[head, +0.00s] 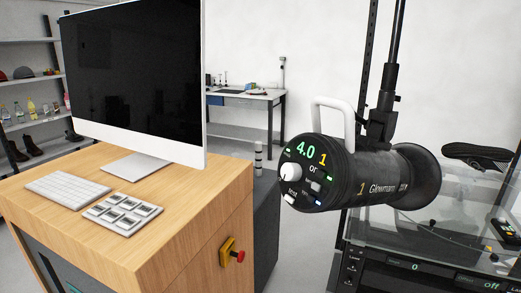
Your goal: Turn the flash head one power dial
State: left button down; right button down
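The flash head (375,182) is a black cylinder marked "1", hung from a dark vertical stand at the right of centre in the head view. Its round back panel faces me, with a green "4.0" and a yellow "1" lit on it. The white power dial (291,171) sits at the left of that panel, below the "4.0". A white loop handle (335,118) rises from the top of the flash head. Neither of my grippers shows in the head view.
A wooden desk (215,200) at left bears a large monitor (135,75), a keyboard (70,187) and a button pad (123,213). A red button on a yellow box (227,254) is on its side. A glass-topped unit (440,228) stands below the flash head at right.

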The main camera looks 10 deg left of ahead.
aim_at(289, 171)
jog(key=k+u, duration=0.1)
jog(key=u, duration=0.3)
jog(key=k+j+u, duration=0.1)
jog(key=u, duration=0.3)
jog(key=k+j+u, duration=0.1)
jog(key=j+u, duration=0.15)
jog(key=u, duration=0.15)
